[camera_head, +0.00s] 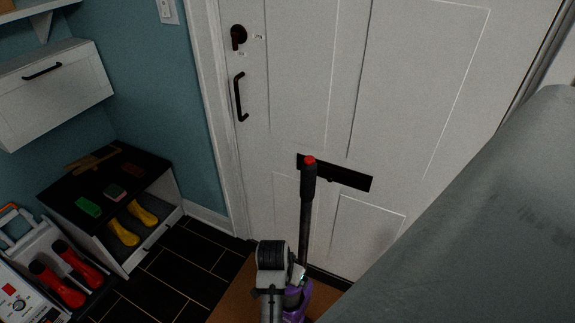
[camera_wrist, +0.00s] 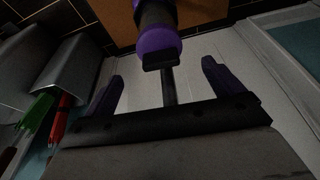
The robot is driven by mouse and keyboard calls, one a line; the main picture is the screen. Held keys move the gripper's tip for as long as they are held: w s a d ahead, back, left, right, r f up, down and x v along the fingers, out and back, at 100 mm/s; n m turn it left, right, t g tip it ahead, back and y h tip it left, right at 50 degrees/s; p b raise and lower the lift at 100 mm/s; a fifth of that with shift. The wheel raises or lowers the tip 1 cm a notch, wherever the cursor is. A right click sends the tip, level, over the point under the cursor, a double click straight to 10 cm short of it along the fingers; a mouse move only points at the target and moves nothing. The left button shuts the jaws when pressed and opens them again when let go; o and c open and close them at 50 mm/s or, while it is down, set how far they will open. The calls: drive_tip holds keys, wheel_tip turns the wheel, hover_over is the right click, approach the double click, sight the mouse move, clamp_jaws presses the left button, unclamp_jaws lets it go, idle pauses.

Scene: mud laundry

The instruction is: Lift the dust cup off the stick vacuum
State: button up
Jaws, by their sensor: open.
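The stick vacuum stands upright in front of the door. In the head view its black handle with a red top (camera_head: 309,172) and dark tube (camera_head: 304,225) show. The purple part low down (camera_head: 298,300) is partly hidden by my arm, and I cannot tell dust cup from finger there. In the wrist view a purple and black rounded body (camera_wrist: 158,42), likely the dust cup, has a black block at its near end. My gripper (camera_wrist: 162,68) is open, with one purple finger on each side of that block and visible gaps. It appears apart from the body and holds nothing.
A brown mat (camera_head: 232,290) lies by the white door (camera_head: 420,120). At left, a black-topped bench (camera_head: 135,160) holds small items, with yellow boots (camera_head: 125,232) inside. Red boots (camera_head: 68,283) stand in front of it. A large grey surface (camera_head: 480,230) fills the right side.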

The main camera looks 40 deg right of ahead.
drive_tip(key=p+x, duration=0.1)
drive_tip(key=x, duration=0.7)
drive_tip(key=shift+f, duration=0.3)
drive_tip(key=shift+c, duration=0.3)
drive_tip(key=c, duration=1.3)
drive_tip(key=shift+c, duration=0.2)
drive_tip(key=shift+r, duration=0.15)
